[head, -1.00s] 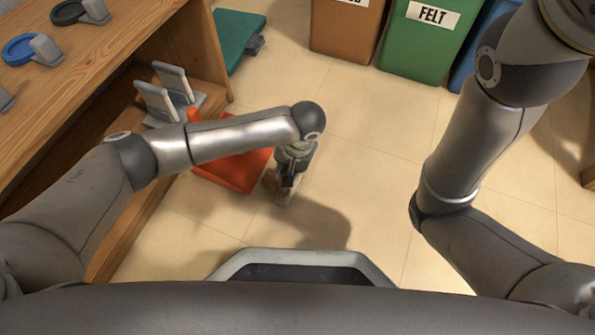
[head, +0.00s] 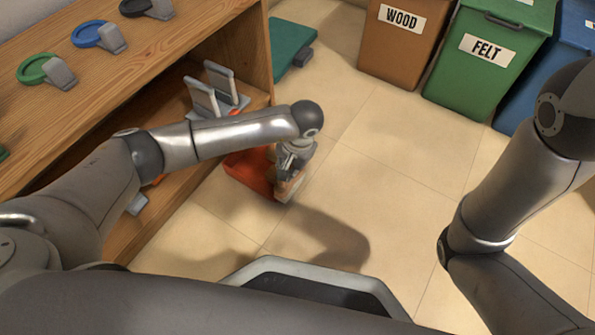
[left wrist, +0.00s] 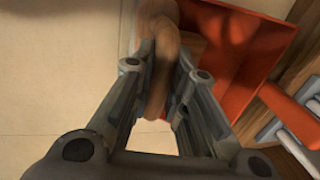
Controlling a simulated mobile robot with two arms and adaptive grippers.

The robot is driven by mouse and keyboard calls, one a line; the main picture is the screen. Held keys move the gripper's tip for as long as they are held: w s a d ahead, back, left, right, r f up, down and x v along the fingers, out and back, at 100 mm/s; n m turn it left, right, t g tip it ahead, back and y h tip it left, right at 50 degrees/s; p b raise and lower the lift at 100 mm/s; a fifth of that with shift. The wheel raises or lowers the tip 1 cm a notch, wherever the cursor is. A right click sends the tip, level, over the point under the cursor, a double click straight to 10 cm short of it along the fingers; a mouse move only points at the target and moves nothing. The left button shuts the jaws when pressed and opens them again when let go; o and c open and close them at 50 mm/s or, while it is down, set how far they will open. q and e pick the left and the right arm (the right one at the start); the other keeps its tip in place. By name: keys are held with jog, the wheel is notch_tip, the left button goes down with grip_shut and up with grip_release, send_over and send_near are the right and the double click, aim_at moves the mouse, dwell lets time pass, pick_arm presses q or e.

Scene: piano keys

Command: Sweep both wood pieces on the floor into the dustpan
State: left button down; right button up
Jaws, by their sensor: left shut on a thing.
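A red-orange dustpan (head: 246,172) lies on the floor beside the shelf, partly hidden by my left forearm. It fills the upper right of the left wrist view (left wrist: 247,55). My left gripper (head: 287,180) points down at the dustpan's near right edge. In the left wrist view its fingers (left wrist: 165,92) are closed around a curved brown wood piece (left wrist: 163,62), at the pan's edge. Another brown part shows just beyond it; I cannot tell whether it is a separate piece. My right arm shows at the right, but its gripper is out of view.
A wooden shelf (head: 150,70) with coloured rings and grey holders stands at left. A brown WOOD bin (head: 400,50), a green FELT bin (head: 480,75) and a blue bin (head: 550,60) stand at the back. The middle floor (head: 380,170) is clear.

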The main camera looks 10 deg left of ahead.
pick_arm(q)
jog(key=shift+w+a+r, duration=0.1)
jog(key=shift+w+a, duration=0.25)
jog(key=shift+a, duration=0.5)
jog(key=shift+w+a, duration=0.3)
jog(key=shift+a, duration=0.6)
jog(key=shift+w+a+r, duration=0.1)
jog(key=shift+w+a, duration=0.25)
jog(key=shift+a, duration=0.5)
notch_tip(320, 180, up, 6)
jog(key=d+p, duration=0.2)
jog(key=p, duration=0.2)
jog(key=shift+s+p, duration=0.35)
